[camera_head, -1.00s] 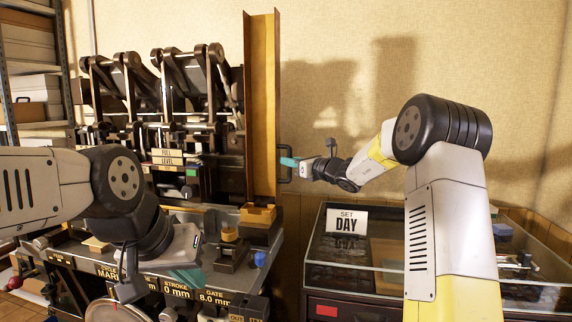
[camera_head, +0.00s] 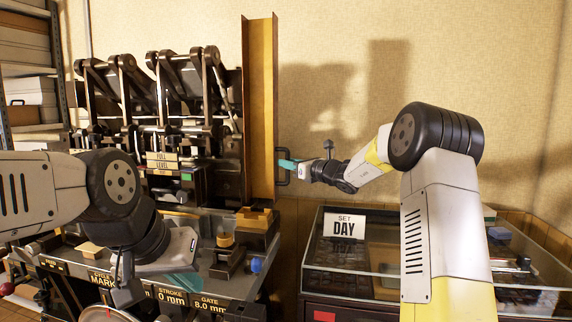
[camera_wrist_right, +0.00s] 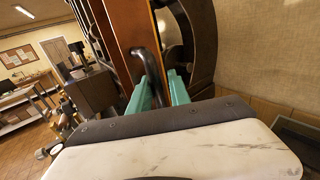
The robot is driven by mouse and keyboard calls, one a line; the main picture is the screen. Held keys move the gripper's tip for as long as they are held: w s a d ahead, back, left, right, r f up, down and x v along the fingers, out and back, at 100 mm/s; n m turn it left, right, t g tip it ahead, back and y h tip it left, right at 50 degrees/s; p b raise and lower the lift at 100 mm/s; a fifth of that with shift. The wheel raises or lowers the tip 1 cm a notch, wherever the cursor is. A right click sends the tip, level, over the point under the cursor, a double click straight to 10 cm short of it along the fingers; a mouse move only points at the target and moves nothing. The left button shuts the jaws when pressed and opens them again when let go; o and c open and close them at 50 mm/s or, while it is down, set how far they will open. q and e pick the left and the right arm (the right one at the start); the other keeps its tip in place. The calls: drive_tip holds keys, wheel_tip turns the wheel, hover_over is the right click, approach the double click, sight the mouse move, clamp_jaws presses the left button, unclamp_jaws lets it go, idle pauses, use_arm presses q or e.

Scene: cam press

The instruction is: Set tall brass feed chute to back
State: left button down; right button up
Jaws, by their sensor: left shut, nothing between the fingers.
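The tall brass feed chute (camera_head: 262,110) stands upright at the right end of the machine, a long channel with dark brown side walls. A black bar handle (camera_head: 283,166) sticks out from its right side. My right gripper (camera_head: 288,164) is at this handle, coming in from the right. In the right wrist view, its teal fingers (camera_wrist_right: 163,88) lie on either side of the black handle (camera_wrist_right: 152,68), with little gap seen. My left gripper (camera_head: 188,283) is shut and empty, low over the front of the machine, away from the chute. Its fingertips are partly hard to see.
The machine's dark lever arms (camera_head: 165,75) rise left of the chute. A label panel (camera_head: 185,298) runs along its front edge. A glass-topped case (camera_head: 385,275) with a "SET DAY" sign (camera_head: 344,226) stands at lower right. The wall (camera_head: 480,70) is behind.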

drive_tip(key=v, duration=0.7)
drive_tip(key=shift+s+d, duration=0.25)
drive_tip(key=shift+s, duration=0.05)
drive_tip(key=s+a+n+g+h, duration=0.1)
drive_tip(key=s+a+n+g, duration=0.3)
drive_tip(key=s+n, duration=0.5)
drive_tip(key=s+a+n+g, duration=0.3)
drive_tip(key=s+n, duration=0.2)
drive_tip(key=s, duration=0.8)
drive_tip(key=s+d+f+n+h, duration=0.4)
drive_tip(key=s+d+n, duration=0.2)
drive_tip(key=s, duration=0.4)
drive_tip(key=s+d+f+n+h, duration=0.4)
drive_tip(key=s+n, duration=0.4)
drive_tip(key=s, duration=0.3)
drive_tip(key=shift+d+f+h, duration=0.3)
drive_tip(key=shift+d+f, duration=0.3)
drive_tip(key=shift+d, duration=0.25)
